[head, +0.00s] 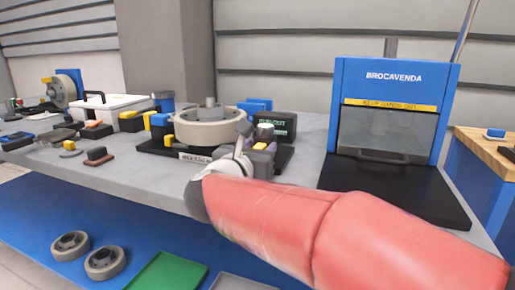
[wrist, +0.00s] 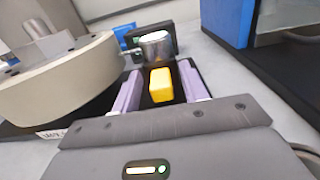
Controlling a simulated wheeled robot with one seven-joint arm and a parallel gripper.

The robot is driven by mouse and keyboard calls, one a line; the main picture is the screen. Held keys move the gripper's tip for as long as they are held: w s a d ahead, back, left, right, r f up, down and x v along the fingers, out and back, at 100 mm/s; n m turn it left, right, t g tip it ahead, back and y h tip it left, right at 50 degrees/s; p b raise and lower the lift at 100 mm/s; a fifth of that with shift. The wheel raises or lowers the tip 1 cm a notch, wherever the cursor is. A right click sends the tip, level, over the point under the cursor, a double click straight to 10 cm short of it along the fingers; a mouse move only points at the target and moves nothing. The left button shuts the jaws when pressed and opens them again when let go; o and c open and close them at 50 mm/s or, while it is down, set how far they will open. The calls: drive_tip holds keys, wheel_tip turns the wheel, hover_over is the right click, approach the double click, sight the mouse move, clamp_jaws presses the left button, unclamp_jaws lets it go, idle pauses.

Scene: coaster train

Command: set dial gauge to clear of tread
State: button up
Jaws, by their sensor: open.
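A pale wheel (head: 210,128) lies flat on a black fixture base (head: 163,146), and its tread also shows at the left of the wrist view (wrist: 75,82). The dial gauge (wrist: 157,42) is a metal cylinder beside the tread, with a thin stem pointing left at it. I cannot tell whether the stem touches. A yellow block (wrist: 161,85) sits in front of the gauge. My gripper (wrist: 160,76) is open, with a lavender finger on each side of the yellow block. Contact with the block is unclear. In the head view my arm and gripper (head: 250,147) partly hide the gauge.
A dark readout screen (head: 275,126) stands behind the gauge. A blue press cabinet (head: 393,85) with a black base is to the right. A white box (head: 110,112) and small parts crowd the bench's left. Two wheels (head: 105,262) lie on the lower blue surface.

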clamp_jaws()
drive_tip(key=b, duration=0.1)
drive_tip(key=d, duration=0.1)
drive_tip(key=s+d+b, duration=0.1)
drive_tip(key=shift+d+f+b, duration=0.2)
drive_tip(key=shift+f+b, duration=0.05)
drive_tip(key=shift+b, duration=0.1)
drive_tip(key=shift+s+d+r, duration=0.1)
drive_tip(key=shift+d, duration=0.3)
drive_tip(key=shift+r, duration=0.1)
unclamp_jaws()
drive_tip(key=shift+d, duration=0.1)
